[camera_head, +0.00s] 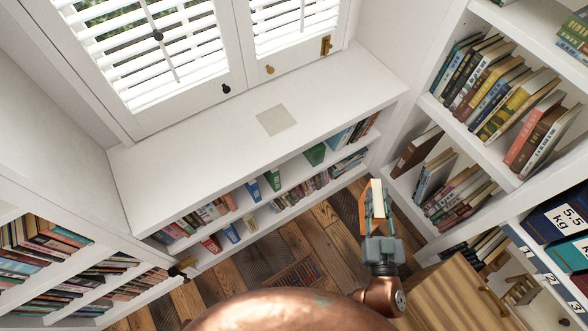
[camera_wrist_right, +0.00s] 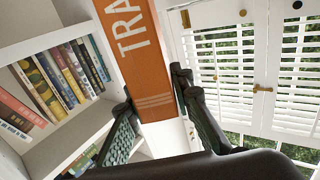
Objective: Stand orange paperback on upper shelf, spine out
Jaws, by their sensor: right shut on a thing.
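The orange paperback (camera_head: 365,214) is held between the fingers of my right gripper (camera_head: 378,212), out over the floor in front of the low bookcase. Its pale page edges show in the head view. In the right wrist view the orange paperback (camera_wrist_right: 143,55) shows large white letters "TRA", and the fingers of the right gripper (camera_wrist_right: 157,112) are on either side of it. The low white bookcase has an upper shelf (camera_head: 292,173) with blue and green books and gaps between them. The book is apart from the shelves. My left gripper is not in view.
Tall bookcases with filled shelves stand at the right (camera_head: 478,146) and left (camera_head: 100,265). A grey square (camera_head: 275,119) lies on the broad white top under the shuttered windows. A wooden cabinet (camera_head: 450,300) stands at the lower right, close to my right arm.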

